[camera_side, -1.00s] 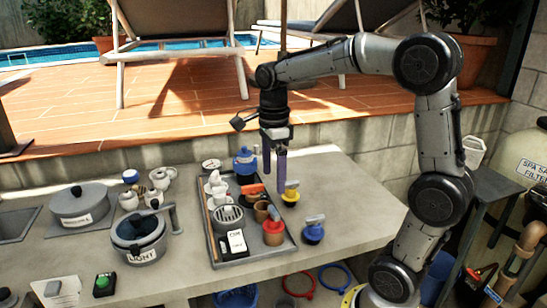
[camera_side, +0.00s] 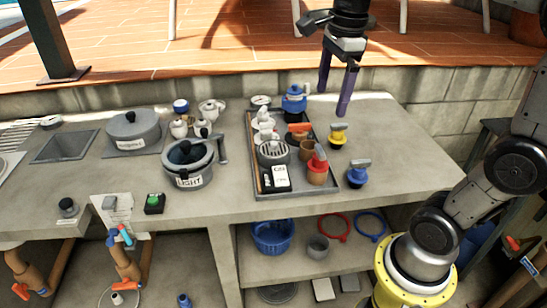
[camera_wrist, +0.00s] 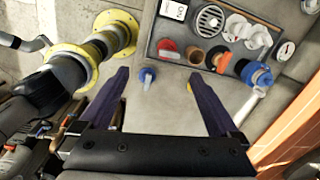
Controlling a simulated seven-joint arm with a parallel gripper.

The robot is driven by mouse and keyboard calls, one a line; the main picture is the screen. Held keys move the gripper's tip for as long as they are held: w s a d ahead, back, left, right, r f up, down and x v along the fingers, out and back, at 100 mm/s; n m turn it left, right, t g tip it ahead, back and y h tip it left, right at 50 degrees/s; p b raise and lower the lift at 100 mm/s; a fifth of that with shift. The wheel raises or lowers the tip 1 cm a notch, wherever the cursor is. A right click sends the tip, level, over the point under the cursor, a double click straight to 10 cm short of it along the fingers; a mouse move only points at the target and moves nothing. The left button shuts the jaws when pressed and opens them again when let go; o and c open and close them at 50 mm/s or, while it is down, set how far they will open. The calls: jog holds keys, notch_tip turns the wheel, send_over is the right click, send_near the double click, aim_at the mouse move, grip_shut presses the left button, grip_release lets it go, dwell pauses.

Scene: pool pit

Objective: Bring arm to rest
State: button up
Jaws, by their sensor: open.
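My gripper (camera_side: 335,88) hangs above the back right part of the counter in the side view, with its two purple fingers apart and nothing between them. A yellow valve-like piece (camera_side: 338,136) and a blue one (camera_side: 358,173) stand on the counter to the right of the tray. The blue piece (camera_wrist: 147,77) shows between the fingers in the wrist view, well below them.
A grey tray (camera_side: 252,150) holds several small items, including a red-topped piece (camera_side: 318,168). The counter's right end (camera_side: 410,150) is clear.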

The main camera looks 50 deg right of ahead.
jog(key=s+a+f+n+t, duration=0.2)
jog(key=s+n, duration=0.3)
jog(key=n, duration=0.7)
jog(key=s+a+f+n+t, duration=0.2)
jog(key=s+a+f+n, duration=0.2)
jog(key=n, duration=0.9)
jog(key=shift+s+f, duration=0.8)
jog(key=shift+s, duration=0.25)
